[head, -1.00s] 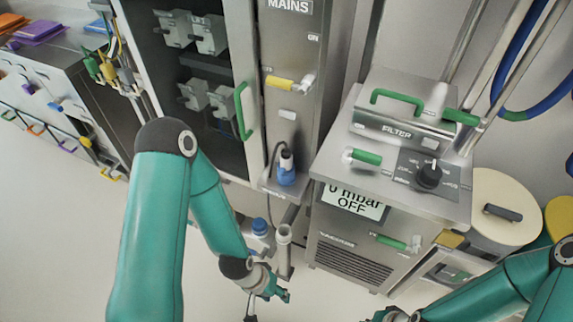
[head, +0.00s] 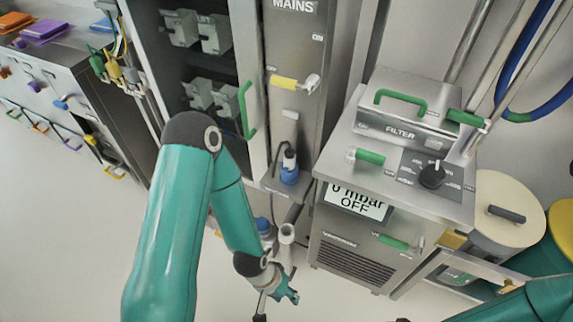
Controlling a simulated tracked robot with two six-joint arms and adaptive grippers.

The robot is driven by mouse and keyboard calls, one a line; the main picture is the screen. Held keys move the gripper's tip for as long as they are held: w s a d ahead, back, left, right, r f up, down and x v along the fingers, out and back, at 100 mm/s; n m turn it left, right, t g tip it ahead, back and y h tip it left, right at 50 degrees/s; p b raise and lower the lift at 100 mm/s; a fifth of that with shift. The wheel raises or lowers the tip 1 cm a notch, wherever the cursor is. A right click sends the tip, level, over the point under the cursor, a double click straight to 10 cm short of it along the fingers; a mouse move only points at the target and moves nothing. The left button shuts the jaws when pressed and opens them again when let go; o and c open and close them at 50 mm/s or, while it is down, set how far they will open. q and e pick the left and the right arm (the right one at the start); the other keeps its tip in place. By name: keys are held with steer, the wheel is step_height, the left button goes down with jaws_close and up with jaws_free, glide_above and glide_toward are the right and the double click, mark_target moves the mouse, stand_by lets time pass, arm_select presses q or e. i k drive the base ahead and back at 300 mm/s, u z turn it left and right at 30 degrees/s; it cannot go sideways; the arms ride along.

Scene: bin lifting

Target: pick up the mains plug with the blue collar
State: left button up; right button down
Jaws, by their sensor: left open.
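The mains plug with the blue collar (head: 289,172) stands upright on a small steel ledge below the MAINS panel. It has a pale top, and a dark cable loops up beside it. My left gripper (head: 275,303) is open near the bottom of the view, well below the plug and apart from it. Nothing shows between its fingers. My right arm (head: 525,305) enters at the lower right corner. Its gripper is almost wholly below the picture edge, with only a dark sliver at most showing.
A second blue-capped fitting (head: 263,226) and a grey pipe end (head: 287,234) stand between the left gripper and the ledge. The vacuum cabinet (head: 345,235) stands to the right, its display reading 0 mbar OFF. A lidded drum (head: 505,215) is further right. Bare floor lies below.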

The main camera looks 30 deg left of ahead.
mark_target(289, 166)
steer(key=u, duration=0.05)
steer(key=k, duration=0.65)
steer(key=u, duration=0.55)
steer(key=i, duration=1)
